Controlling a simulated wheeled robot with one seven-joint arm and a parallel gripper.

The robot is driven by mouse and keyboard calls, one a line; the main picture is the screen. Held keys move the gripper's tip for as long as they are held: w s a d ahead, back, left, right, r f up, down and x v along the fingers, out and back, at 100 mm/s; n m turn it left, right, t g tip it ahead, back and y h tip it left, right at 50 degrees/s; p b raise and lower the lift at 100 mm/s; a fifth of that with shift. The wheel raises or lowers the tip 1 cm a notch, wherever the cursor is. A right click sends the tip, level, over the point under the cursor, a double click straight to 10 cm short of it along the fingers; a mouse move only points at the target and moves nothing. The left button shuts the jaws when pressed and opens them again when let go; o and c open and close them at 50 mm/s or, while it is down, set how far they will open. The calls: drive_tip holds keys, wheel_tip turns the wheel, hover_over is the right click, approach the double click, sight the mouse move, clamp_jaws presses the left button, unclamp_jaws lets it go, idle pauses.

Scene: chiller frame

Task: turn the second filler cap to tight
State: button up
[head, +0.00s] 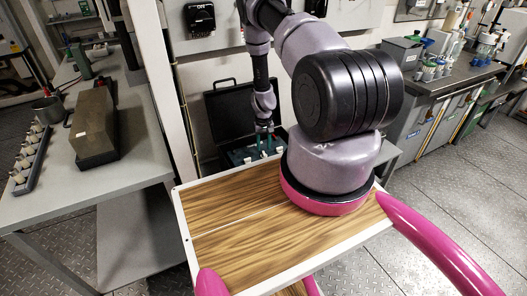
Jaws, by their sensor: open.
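My gripper (265,143) hangs from my arm in the middle of the head view, pointing down. Its small fingers are open, over a dark teal unit (240,155). Small white caps show on this unit, one (280,150) to the right of the fingers and one (237,160) to the left. At this size I cannot tell which cap is the second, how far any cap is turned, or whether a finger touches one. The gripper and arm hide part of the unit.
My wood-topped base lies in front. A grey bench (130,165) on the left holds a brown block (93,125) and a rail (30,160) with several white-topped pieces. A counter (425,90) with bottles stands right.

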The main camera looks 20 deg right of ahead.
sight(264, 153)
drive_tip(key=shift+f, duration=1.75)
clamp_jaws()
